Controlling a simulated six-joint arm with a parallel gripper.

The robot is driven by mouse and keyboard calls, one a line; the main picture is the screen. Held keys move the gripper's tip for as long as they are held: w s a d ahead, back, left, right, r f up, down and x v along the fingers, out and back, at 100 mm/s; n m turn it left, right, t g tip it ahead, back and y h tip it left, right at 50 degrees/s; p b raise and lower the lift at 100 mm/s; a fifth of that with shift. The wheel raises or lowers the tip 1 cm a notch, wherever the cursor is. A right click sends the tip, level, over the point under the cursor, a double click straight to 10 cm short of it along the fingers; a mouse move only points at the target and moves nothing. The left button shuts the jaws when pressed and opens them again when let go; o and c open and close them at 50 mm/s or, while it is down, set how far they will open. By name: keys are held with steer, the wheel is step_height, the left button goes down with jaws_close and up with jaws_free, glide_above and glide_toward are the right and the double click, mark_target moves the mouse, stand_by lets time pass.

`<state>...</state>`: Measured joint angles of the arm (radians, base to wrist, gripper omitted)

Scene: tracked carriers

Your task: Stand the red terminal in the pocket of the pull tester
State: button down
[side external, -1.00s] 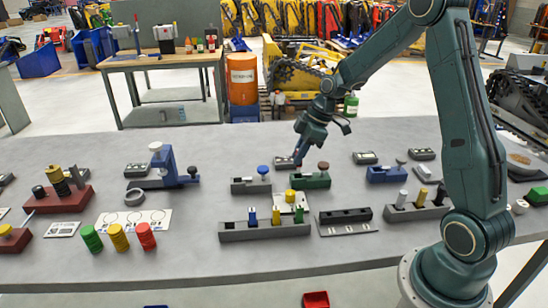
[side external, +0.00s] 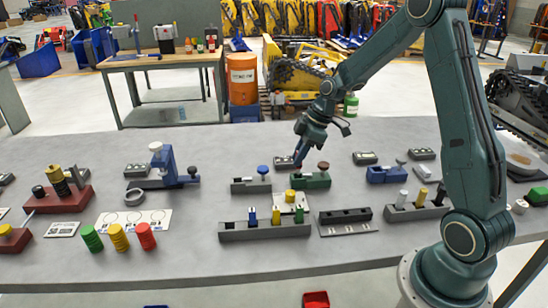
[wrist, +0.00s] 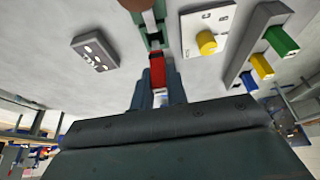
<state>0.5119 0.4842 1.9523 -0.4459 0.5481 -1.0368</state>
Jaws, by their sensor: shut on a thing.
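My gripper (wrist: 158,90) is shut on the red terminal (wrist: 158,71), which shows between the blue-grey fingers in the wrist view. In the side external view my gripper (side external: 298,162) is low over the table, behind the left end of a green fixture with a brown knob (side external: 313,180). This green fixture (wrist: 153,38) lies just beyond the terminal in the wrist view, with a pale strip along its middle. No label shows, so I cannot confirm that it is the pull tester. The pocket and the terminal's lower end are not clear.
A grey fixture with a blue knob (side external: 251,186) stands left of the green one. A small grey control box (wrist: 95,50) lies nearby. A white plate with a yellow peg (wrist: 222,25) and a grey rack with coloured pegs (side external: 265,231) stand in front.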

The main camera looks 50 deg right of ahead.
steer(key=shift+f, duration=1.25)
stand_by(1.6)
steer(key=c, duration=0.8)
jaws_free()
steer(key=shift+c, duration=0.2)
steer(key=shift+r, duration=0.2)
steer(key=shift+r, duration=3.3)
steer(key=shift+r, duration=0.1)
